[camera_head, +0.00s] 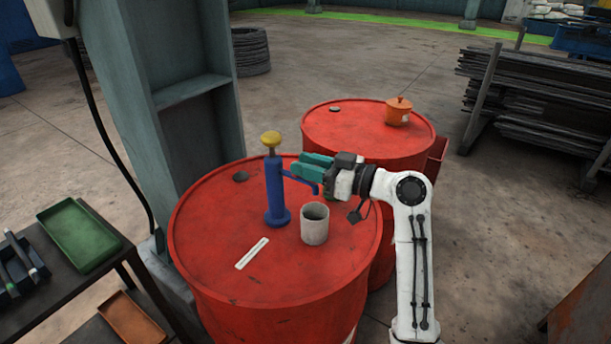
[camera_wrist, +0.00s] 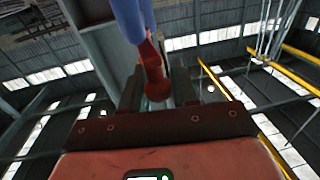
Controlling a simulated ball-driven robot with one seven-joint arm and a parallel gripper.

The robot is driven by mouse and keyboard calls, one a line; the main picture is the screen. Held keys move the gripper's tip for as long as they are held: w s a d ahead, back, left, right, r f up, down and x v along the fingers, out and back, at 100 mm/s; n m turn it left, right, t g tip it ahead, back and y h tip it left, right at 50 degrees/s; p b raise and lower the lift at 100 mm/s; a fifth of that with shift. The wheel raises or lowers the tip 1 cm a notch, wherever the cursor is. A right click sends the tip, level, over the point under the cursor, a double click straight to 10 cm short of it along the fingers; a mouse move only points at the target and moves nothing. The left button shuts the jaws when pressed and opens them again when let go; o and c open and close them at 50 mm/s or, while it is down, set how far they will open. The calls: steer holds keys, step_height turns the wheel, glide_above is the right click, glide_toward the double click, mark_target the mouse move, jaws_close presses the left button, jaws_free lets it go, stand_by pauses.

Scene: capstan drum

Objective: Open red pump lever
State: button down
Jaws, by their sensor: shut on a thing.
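A blue pump (camera_head: 275,190) with a yellow knob (camera_head: 270,139) on top stands upright on the near red drum, its spout pointing right. In the wrist view, the blue pump body (camera_wrist: 133,18) enters from the top, and the red lever (camera_wrist: 151,62) runs down from it to a rounded end between my fingers. My gripper (camera_head: 303,167) has teal fingers and reaches in from the right beside the pump, above the spout. It is shut on the red lever (camera_wrist: 157,92). In the head view the lever is hidden by my fingers.
A grey cup (camera_head: 314,224) and a white strip (camera_head: 252,253) lie on the near drum (camera_head: 215,271). A second red drum (camera_head: 345,133) behind bears an orange lidded pot (camera_head: 398,111). A steel column (camera_head: 190,110) rises at left; a table with a green tray (camera_head: 78,236) is front left.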

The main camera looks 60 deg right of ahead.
steer(key=shift+d+n+g+y+b, duration=0.15)
steer(key=shift+n+y+b, duration=0.1)
steer(key=shift+n+y, duration=0.25)
steer(key=shift+d+n+g+y+b, duration=0.15)
steer(key=shift+n+y+b, duration=0.15)
steer(key=shift+y, duration=0.4)
steer(key=c, duration=0.9)
jaws_free()
steer(key=shift+c, duration=0.2)
steer(key=b+v, duration=0.1)
steer(key=v, duration=0.9)
steer(key=shift+s+d+b, duration=0.2)
steer(key=shift+s+b, duration=0.15)
steer(key=shift+b, duration=0.05)
steer(key=shift+f, duration=0.1)
